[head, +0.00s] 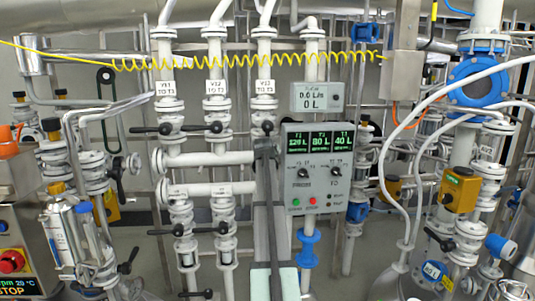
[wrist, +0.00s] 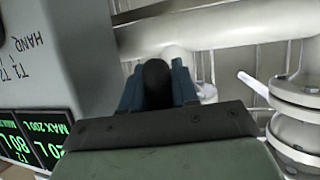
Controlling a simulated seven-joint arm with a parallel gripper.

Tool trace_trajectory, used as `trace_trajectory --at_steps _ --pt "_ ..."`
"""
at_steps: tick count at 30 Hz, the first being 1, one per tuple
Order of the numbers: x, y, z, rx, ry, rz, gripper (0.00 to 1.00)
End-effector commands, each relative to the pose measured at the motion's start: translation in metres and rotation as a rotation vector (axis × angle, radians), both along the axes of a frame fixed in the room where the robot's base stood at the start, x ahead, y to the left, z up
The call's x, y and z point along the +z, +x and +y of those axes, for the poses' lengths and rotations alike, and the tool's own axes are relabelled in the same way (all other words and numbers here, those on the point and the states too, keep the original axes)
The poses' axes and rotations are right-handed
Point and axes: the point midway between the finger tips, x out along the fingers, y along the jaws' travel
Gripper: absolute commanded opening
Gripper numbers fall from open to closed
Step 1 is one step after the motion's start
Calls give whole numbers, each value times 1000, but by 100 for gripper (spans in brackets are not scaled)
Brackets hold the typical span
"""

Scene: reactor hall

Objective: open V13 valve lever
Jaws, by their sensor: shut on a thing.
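The V13 valve lever (head: 267,127) is a black handle below the third white label plate (head: 264,87), on the rightmost of three labelled white pipes. It appears to point towards the head camera, and my arm hides much of its valve. My gripper (head: 266,146) is at the lever, reaching up from below. In the wrist view, the rounded black end of the lever (wrist: 157,77) sits between the two dark fingers of my gripper (wrist: 158,88), which is shut on it.
A grey control box (head: 319,167) with green displays stands close to the right of my gripper. Two neighbouring black levers (head: 166,129) (head: 206,128) lie sideways to the left. White horizontal pipes (head: 210,159) run behind. A yellow coiled hose (head: 240,60) hangs above.

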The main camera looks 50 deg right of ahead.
Motion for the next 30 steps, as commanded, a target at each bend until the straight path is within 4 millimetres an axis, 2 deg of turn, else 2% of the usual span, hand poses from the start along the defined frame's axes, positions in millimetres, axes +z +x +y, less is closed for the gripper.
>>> trace_trajectory --at_steps 2,3,9,20,30 --pt "-1 -3 -1 -4 -1 7 0" --pt "-1 -3 -1 -4 -1 7 32" --pt "-1 -2 -1 -2 -1 4 50" --pt "3 -5 6 -1 -2 1 50" --pt "24 -35 52 -1 -2 0 50"
